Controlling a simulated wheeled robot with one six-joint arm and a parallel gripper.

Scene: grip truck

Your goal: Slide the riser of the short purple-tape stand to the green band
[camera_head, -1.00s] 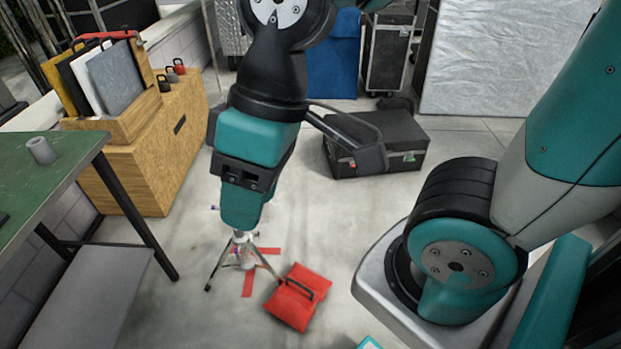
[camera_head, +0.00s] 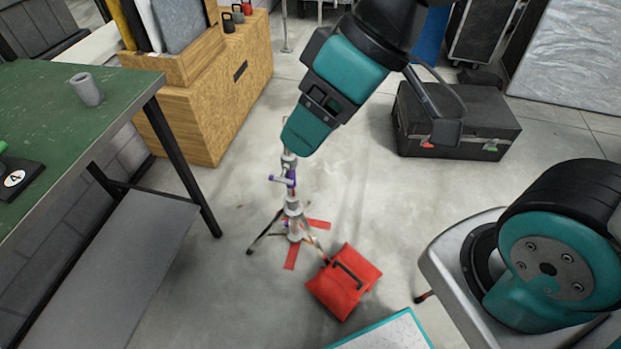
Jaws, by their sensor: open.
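The short stand (camera_head: 293,208) stands upright on the floor on spread tripod legs, over red tape marks. Purple tape (camera_head: 291,178) shows on its upper part, beside a small side handle or knob. My gripper (camera_head: 301,140) is above the stand, pointing down and to the left, and its tip overlaps the top of the stand in the picture. The jaws are open; the fingers are seen from behind, and I cannot tell whether they touch the stand or surround its riser. The green band cannot be made out.
A red sandbag (camera_head: 344,281) lies by the stand's right leg. A green-topped table (camera_head: 60,130) is at left, with a wooden cabinet (camera_head: 205,110) behind it. A black case (camera_head: 455,122) stands at back right. Floor between them is clear.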

